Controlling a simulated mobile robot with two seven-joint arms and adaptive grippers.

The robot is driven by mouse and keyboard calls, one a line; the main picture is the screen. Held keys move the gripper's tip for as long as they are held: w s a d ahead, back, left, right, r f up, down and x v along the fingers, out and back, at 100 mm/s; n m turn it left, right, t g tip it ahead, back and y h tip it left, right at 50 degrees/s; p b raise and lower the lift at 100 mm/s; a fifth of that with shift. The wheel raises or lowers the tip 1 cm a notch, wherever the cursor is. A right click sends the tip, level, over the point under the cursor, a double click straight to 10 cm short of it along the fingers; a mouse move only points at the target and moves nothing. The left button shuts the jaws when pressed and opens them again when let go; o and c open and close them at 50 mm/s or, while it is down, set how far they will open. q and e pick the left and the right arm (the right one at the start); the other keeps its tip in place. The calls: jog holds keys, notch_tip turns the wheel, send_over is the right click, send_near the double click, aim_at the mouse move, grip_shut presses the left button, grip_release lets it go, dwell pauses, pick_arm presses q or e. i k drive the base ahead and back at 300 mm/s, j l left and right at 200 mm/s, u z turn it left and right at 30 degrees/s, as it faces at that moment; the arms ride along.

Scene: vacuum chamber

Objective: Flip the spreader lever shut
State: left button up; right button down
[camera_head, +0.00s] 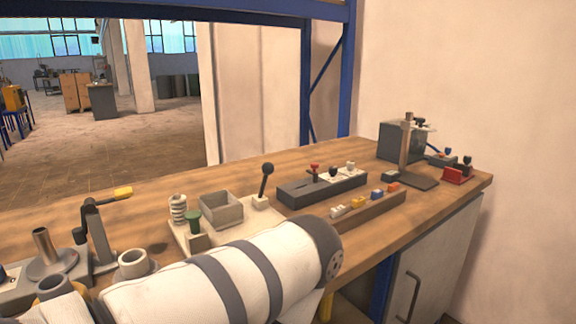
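Two levers stand on the wooden bench, and I cannot tell by sight which is the spreader lever. One is a dark lever (98,232) at the left, with an upright post and an arm running right to a yellow grip (123,193). The other is a black ball-topped lever (265,181), standing up and leaning slightly right on a pale base plate (232,228). My white arm with dark bands crosses the foreground and hides the plate's front edge. Neither gripper is in view. Nothing of mine visibly touches either lever.
The pale plate also carries a spring (178,209), a green knob (193,222) and a square open box (221,209). A dark switch block (322,187) and a wooden rack (368,213) stand right of it. A metal tube (43,246) stands far left. A stand (407,155) is at the back right.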

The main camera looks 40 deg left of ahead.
aim_at(268, 168)
jog(key=u, duration=1.5)
